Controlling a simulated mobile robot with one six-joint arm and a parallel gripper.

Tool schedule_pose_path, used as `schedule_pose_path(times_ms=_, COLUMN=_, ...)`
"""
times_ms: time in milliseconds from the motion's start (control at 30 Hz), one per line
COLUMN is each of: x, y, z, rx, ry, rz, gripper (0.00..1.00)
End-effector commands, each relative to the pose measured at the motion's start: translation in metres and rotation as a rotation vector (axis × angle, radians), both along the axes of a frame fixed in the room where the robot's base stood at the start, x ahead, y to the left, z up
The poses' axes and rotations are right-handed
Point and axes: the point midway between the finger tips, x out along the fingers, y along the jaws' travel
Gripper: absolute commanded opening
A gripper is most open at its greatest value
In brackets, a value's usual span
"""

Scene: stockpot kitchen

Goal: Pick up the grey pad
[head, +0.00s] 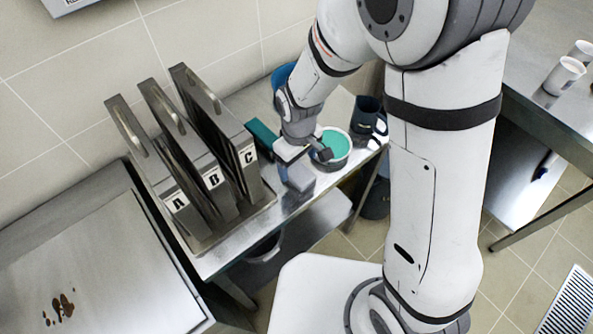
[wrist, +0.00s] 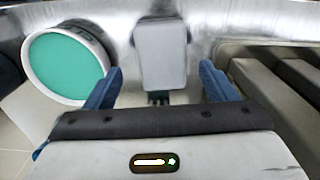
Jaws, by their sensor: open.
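The grey pad (wrist: 161,50) is a light grey block with rounded corners, lying on the metal table (wrist: 205,30) in the wrist view. A small dark part shows at its near end. It lies between and just beyond my gripper's two blue fingers, with a gap on each side. My gripper (wrist: 161,78) is open and empty. In the head view, my gripper (head: 290,163) is low over the table's front part, and the pad (head: 300,181) shows beside and below it, partly hidden by it.
A white tub with green contents (head: 335,146) stands close right of my gripper. A rack of upright panels A, B, C (head: 195,165) stands left. A teal item (head: 262,138) lies behind; a dark cup (head: 367,116) is further right. Brown spots (head: 60,308) mark the left counter.

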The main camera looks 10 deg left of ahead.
Motion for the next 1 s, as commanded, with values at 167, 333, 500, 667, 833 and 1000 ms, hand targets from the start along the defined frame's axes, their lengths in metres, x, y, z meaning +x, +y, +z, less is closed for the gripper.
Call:
schedule_pose_path(times_ms=167, x=-0.004, y=-0.001, z=-0.025, rx=-0.004, ry=0.005, rz=-0.001, gripper=0.78)
schedule_pose_path(times_ms=333, x=-0.004, y=-0.001, z=-0.039, rx=-0.001, ry=0.002, rz=-0.002, gripper=0.78)
schedule_pose_path(times_ms=500, x=-0.003, y=-0.001, z=-0.041, rx=0.000, ry=0.000, rz=-0.002, gripper=0.78)
schedule_pose_path(times_ms=667, x=-0.003, y=-0.001, z=-0.041, rx=0.000, ry=0.000, rz=-0.003, gripper=0.72)
schedule_pose_path(times_ms=833, x=-0.003, y=-0.001, z=-0.040, rx=0.000, ry=0.000, rz=-0.003, gripper=0.59)
schedule_pose_path(times_ms=1000, x=-0.003, y=-0.001, z=-0.040, rx=0.000, ry=0.000, rz=-0.003, gripper=0.45)
